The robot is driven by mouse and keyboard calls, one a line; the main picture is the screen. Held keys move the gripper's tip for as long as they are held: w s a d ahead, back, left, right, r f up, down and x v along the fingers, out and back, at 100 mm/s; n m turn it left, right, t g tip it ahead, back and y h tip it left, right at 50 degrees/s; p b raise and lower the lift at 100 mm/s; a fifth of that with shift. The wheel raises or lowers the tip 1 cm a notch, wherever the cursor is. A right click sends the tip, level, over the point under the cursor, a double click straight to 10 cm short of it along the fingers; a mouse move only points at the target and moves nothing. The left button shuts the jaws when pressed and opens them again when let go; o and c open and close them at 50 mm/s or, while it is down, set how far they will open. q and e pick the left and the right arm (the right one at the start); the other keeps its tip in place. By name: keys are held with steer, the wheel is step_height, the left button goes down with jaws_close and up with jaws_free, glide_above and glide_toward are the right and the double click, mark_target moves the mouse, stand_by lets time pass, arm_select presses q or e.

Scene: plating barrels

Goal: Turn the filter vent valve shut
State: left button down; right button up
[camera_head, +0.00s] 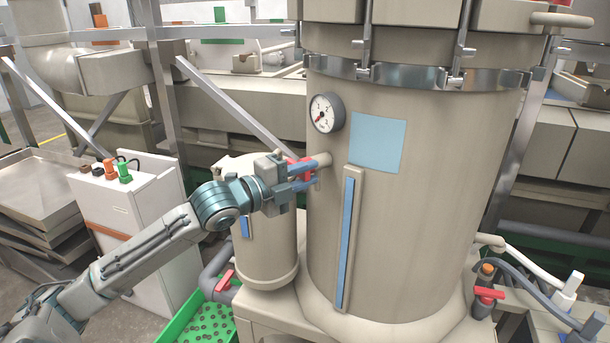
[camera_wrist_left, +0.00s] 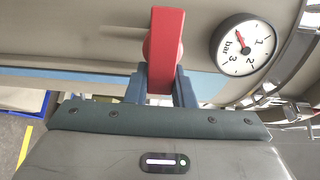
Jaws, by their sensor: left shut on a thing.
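The filter vent valve's red handle (camera_head: 299,168) is on the left side of a large beige filter vessel (camera_head: 440,200), at a short stub pipe (camera_head: 323,159). In the left wrist view the red handle (camera_wrist_left: 166,40) is a flat bar running up and down the picture. My left gripper (camera_head: 306,177) reaches in from the left and is shut on this handle. In the left wrist view its two blue fingers (camera_wrist_left: 160,88) stand on either side of the handle's lower end. The fingers hide part of the valve body. My right gripper is out of view.
A pressure gauge (camera_head: 326,112) sits above the valve. A smaller beige cylinder (camera_head: 264,255) stands beneath my left gripper. Another red-handled valve (camera_head: 489,294) is at lower right, and one more (camera_head: 225,280) at lower left by a green crate (camera_head: 171,329). A white cabinet (camera_head: 150,200) stands left.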

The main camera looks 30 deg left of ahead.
arm_select(q)
steer(key=shift+f, duration=0.1)
stand_by(0.3)
steer(key=c, duration=1.2)
jaws_free()
steer(key=shift+c, duration=0.2)
